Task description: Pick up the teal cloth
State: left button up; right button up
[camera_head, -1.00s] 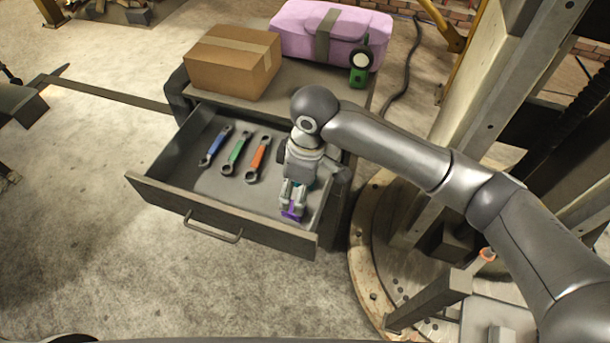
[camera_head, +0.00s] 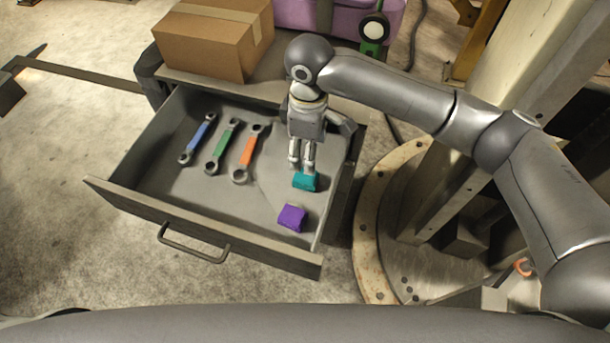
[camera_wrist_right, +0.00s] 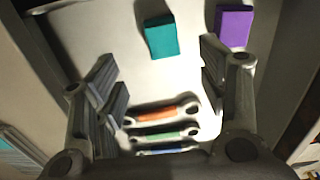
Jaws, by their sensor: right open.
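The teal cloth (camera_head: 305,181), a small folded block, lies in the right part of the open drawer (camera_head: 150,208). It also shows in the right wrist view (camera_wrist_right: 161,38). My right gripper (camera_head: 302,166) points down into the drawer just behind the teal cloth, its fingertips close to the cloth's far edge. In the right wrist view the gripper (camera_wrist_right: 158,65) has its fingers spread with nothing between them, and the teal cloth sits ahead, between their lines. I cannot tell if the fingertips touch the cloth. My left gripper is out of view.
A purple block (camera_head: 292,217) lies in front of the teal cloth. Blue (camera_head: 197,138), green (camera_head: 222,146) and orange (camera_head: 248,153) wrenches lie left in the drawer. A cardboard box (camera_head: 213,38) and a pink case (camera_head: 340,16) stand on the cabinet top. The drawer walls enclose the gripper's space.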

send_over(306, 176)
jog(key=f, duration=0.4)
jog(key=shift+d+f+p, duration=0.2)
jog(key=shift+f+p, duration=0.1)
jog(key=shift+f, duration=0.05)
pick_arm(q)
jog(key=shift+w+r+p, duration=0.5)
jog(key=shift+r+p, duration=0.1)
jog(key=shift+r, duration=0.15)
pick_arm(e)
jog(key=shift+a+f, duration=0.2)
jog(key=shift+f, duration=2.95)
jog(key=shift+c, duration=0.3)
jog(key=c, duration=1)
jog(key=shift+c, duration=0.2)
jog(key=shift+r, duration=0.2)
